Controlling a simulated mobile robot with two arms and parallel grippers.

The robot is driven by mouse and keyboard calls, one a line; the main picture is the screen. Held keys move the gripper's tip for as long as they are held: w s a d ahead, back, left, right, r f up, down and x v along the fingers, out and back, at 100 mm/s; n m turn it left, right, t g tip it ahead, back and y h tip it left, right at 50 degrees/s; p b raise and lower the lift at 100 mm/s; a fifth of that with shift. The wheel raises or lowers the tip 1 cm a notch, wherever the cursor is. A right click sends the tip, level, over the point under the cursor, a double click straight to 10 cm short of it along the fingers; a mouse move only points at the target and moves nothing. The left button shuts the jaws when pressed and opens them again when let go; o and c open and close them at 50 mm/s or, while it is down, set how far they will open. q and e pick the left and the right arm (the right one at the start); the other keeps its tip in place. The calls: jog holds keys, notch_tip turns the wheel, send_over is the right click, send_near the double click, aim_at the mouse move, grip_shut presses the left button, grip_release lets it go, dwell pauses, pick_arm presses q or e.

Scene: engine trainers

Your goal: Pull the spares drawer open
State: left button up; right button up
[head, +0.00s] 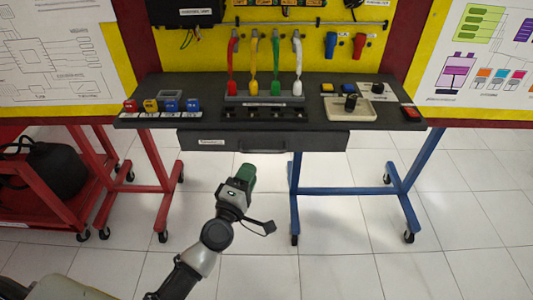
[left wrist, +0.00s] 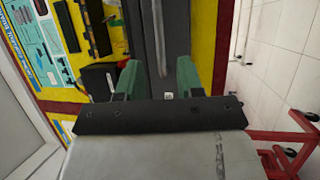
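The spares drawer (head: 280,141) has a wide dark front with a small white label at its left end. It sits under the front edge of the dark bench and looks shut. My left gripper (head: 246,174) is in front of and below the drawer front, pointing towards it. In the left wrist view its two green fingers (left wrist: 154,80) are spread wide with nothing held between them. My right gripper is out of view.
A red cart (head: 50,185) stands at left. Red and blue legs stand under the bench. The tiled floor in front is clear.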

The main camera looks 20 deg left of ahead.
aim_at(262, 152)
pick_arm(q)
jog(key=x, duration=0.8)
jog(key=shift+w+d, duration=0.1)
grip_shut()
